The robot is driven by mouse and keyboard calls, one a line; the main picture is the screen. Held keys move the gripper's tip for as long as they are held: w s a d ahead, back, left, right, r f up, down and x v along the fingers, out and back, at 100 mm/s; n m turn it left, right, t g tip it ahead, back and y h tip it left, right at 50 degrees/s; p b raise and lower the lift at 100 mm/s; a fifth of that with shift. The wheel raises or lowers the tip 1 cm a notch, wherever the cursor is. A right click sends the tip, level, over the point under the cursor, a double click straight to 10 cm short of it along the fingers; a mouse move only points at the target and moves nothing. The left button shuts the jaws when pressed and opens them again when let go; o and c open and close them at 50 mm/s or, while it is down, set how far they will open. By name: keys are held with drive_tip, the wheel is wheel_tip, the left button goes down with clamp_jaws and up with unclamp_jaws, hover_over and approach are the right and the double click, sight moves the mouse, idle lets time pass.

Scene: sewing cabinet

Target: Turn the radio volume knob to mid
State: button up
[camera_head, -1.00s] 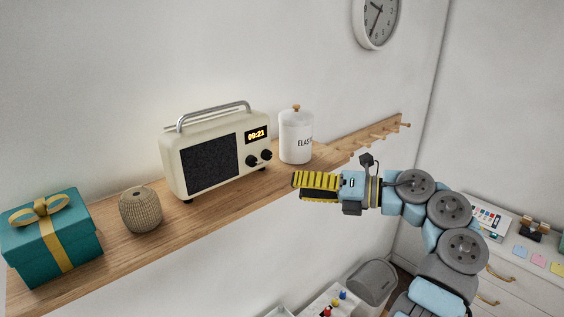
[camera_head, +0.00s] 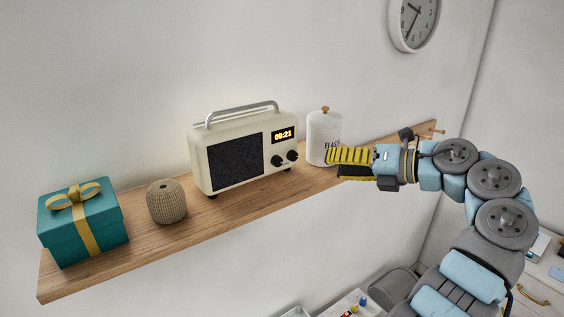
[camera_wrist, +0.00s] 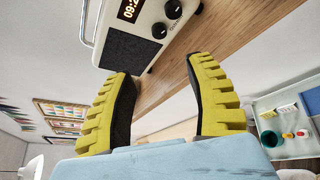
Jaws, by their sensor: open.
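The cream radio (camera_head: 245,150) stands on the wooden shelf, with a lit display reading 09:21 and two dark knobs below it, a left knob (camera_head: 277,160) and a right knob (camera_head: 292,155). In the wrist view the radio (camera_wrist: 130,45) shows at the top, with its two knobs (camera_wrist: 173,9) and (camera_wrist: 159,30) beyond the fingertips. My gripper (camera_head: 332,164) is right of the radio, in front of the white canister, apart from the knobs. Its yellow fingers are spread and empty in the wrist view (camera_wrist: 160,67). I cannot tell which knob is volume, or its setting.
A peg rail (camera_head: 425,129) is at the right end. The space in front of the radio is clear.

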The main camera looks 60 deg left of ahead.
sight(279, 163)
drive_tip(key=p+x, duration=0.3)
drive_tip(key=x, duration=1)
drive_tip(key=shift+a+r+p, duration=0.1)
drive_tip(key=shift+a+p, duration=0.05)
drive_tip(key=shift+p, duration=0.25)
drive_tip(key=shift+s+a+f, duration=0.3)
drive_tip(key=shift+a, duration=0.2)
clamp_jaws()
